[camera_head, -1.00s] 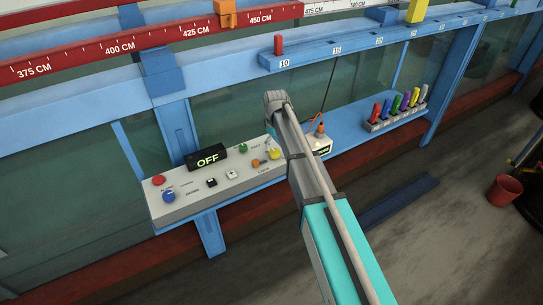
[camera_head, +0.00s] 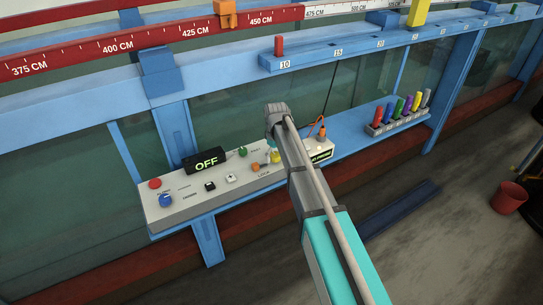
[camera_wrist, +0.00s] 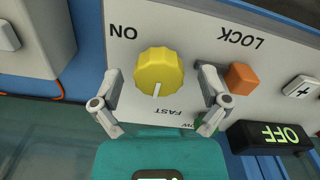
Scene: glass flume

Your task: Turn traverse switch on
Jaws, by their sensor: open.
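A light grey control panel (camera_head: 190,212) is fixed to the blue flume frame. Its black display (camera_head: 207,160) reads OFF, also upside down in the wrist view (camera_wrist: 272,136). A round yellow knob (camera_wrist: 159,73) with a white pointer line sits between the labels ON and FAST; it also shows at the panel's right end (camera_head: 276,157). My gripper (camera_wrist: 160,88) is open, its two fingers apart on either side of the yellow knob. Contact cannot be told. I cannot read a traverse label. In the head view my arm hides the fingers.
An orange button (camera_wrist: 241,78) by LOCK is close to one finger; a green knob (camera_wrist: 208,128) is partly hidden behind it. A white box (camera_head: 318,151) with an orange cable stands right of the panel. Colored pegs (camera_head: 400,108) stand farther right.

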